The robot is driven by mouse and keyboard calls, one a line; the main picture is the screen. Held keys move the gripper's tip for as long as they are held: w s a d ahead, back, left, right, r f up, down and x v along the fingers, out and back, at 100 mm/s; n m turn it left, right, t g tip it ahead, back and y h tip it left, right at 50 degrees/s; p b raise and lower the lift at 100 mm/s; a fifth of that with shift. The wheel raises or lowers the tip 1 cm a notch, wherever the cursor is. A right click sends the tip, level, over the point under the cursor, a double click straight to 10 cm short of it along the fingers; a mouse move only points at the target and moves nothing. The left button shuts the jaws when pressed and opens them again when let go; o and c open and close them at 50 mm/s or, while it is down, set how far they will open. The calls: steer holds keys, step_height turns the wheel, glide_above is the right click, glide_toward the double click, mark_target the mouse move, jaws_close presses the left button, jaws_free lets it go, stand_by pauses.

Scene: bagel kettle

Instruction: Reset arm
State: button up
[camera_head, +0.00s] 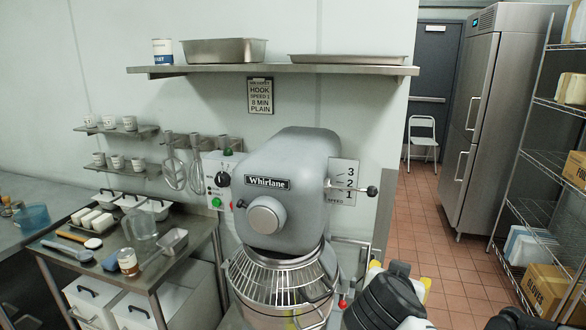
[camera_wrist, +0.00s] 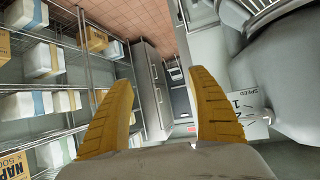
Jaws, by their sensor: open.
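My gripper (camera_wrist: 160,82) shows in the wrist view as two yellow ridged fingers spread wide apart. Nothing is between them. Past the fingers are the steel fridge and the tiled floor, seen tilted. In the head view, dark and yellow parts of my arm are at the bottom, right of the mixer. The grey Whirlane mixer (camera_head: 288,178) stands in the middle of the head view, with a wire guard (camera_head: 268,284) over its bowl. Its grey body also shows at the right of the wrist view (camera_wrist: 283,80), beside the right finger and apart from it.
A wire shelf rack (camera_head: 545,160) with boxes stands at the right. A steel fridge (camera_head: 484,120) and a white chair (camera_head: 421,140) are behind. A cluttered steel side table (camera_head: 60,262) is left of the mixer. A wall shelf (camera_head: 270,69) hangs above. The tiled floor (camera_head: 440,240) is open.

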steer(key=s+a+f+n+g+y+b, duration=0.3)
steer(key=s+f+n+y, duration=0.3)
steer(key=s+f, duration=0.5)
steer(key=shift+s+a+f+n+b, duration=0.15)
steer(key=shift+s+f+n+b, duration=0.3)
steer(key=shift+b, duration=0.4)
steer(key=shift+c, duration=0.6)
